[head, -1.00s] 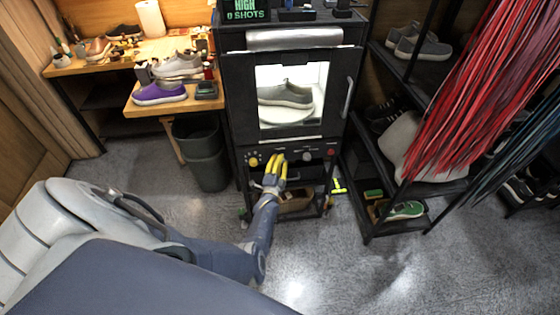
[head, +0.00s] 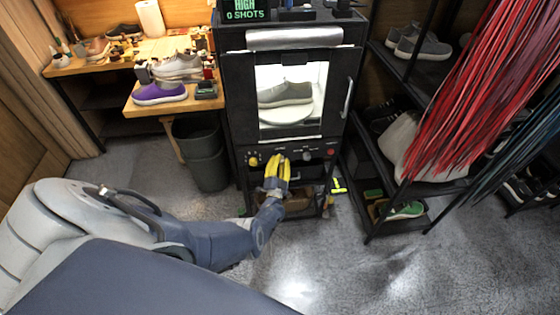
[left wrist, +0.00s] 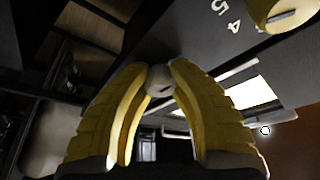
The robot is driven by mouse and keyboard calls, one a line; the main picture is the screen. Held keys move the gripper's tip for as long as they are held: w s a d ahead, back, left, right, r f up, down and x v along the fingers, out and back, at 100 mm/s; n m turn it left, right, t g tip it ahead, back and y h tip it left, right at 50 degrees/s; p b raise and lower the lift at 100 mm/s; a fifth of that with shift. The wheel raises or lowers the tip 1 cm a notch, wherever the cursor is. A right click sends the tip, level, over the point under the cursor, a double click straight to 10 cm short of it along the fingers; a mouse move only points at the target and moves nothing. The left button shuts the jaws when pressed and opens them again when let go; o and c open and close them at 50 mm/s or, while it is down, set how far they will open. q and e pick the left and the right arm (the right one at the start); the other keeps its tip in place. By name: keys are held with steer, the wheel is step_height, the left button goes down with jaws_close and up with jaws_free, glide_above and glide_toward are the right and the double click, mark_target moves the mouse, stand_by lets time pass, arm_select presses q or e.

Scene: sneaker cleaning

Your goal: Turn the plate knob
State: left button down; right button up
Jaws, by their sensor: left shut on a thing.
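The black cabinet (head: 232,120) has a lit window with a grey sneaker (head: 285,94) on a round white plate (head: 290,114). Its front panel carries a yellow knob (head: 253,161) at left, a grey knob (head: 306,157) at right and a red button (head: 330,152). My left gripper (head: 279,157) is at the panel between these knobs, its yellow fingers covering that spot. In the left wrist view, its fingertips are shut on a small grey knob (left wrist: 160,79). The yellow knob (left wrist: 287,12) and printed numbers show at upper right there. My right gripper is out of view.
A shoe rack (head: 372,225) and red hanging strips (head: 475,90) stand at right. The floor in front is open.

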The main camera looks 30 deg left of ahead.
arm_select(q)
steer(key=c, duration=1.1)
jaws_free()
steer(key=shift+o, duration=0.2)
steer(key=v, duration=1.2)
